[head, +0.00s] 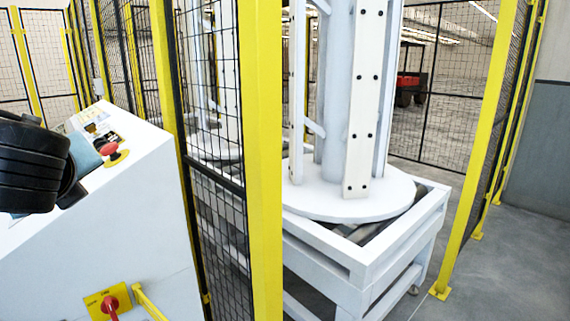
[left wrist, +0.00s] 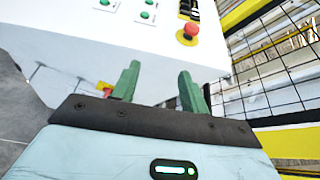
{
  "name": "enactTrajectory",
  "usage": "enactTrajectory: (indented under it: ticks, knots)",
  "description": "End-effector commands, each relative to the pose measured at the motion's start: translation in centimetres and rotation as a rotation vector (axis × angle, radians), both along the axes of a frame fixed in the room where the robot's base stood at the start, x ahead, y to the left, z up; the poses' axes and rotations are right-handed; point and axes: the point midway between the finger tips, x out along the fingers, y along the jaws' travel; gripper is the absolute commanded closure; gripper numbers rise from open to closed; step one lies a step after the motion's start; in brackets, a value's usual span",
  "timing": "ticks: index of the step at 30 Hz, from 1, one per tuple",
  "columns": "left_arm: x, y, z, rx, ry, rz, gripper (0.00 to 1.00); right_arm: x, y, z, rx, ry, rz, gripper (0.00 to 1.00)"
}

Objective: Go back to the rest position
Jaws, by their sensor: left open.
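My left gripper (left wrist: 158,88) shows in the left wrist view with its two green fingers apart and nothing between them. Its fingers are in front of the white side of a control console (left wrist: 75,40), below the panel face. In the head view my black left arm comes in from the left edge, over the console (head: 140,190). A pale blue part of it overlaps the panel beside a red mushroom button (head: 109,149); the fingertips cannot be made out there. The same button shows in the left wrist view (left wrist: 191,29), apart from the fingers. My right gripper is in neither view.
A yellow post (head: 262,200) and mesh fence (head: 218,215) stand right of the console. A white column machine (head: 335,200) stands on a white frame (head: 345,258) behind them. A red-handled switch (head: 108,302) and yellow bar stick out low on the console. Grey floor is clear at right.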

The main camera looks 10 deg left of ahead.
Motion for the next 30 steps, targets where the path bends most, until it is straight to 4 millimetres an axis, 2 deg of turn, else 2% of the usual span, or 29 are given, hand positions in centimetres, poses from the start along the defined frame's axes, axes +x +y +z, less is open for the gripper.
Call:
enactTrajectory:
  ticks: [8,14,19,23,30]
  knots:
    - [1.2,2.7,-3.9,-0.195,-0.017,0.003,0.55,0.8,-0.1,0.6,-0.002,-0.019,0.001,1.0]
    - [1.9,5.0,-8.7,-0.393,-0.037,0.025,0.55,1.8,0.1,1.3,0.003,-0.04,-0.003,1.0]
    - [1.8,7.2,-14.9,-0.61,-0.063,0.069,0.55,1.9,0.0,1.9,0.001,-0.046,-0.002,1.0]
    - [0.9,8.3,-20.2,-0.772,-0.084,0.12,0.55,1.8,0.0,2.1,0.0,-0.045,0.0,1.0]
    - [-2.5,8.7,-30.3,-1.051,-0.125,0.24,0.55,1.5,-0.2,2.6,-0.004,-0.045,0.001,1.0]
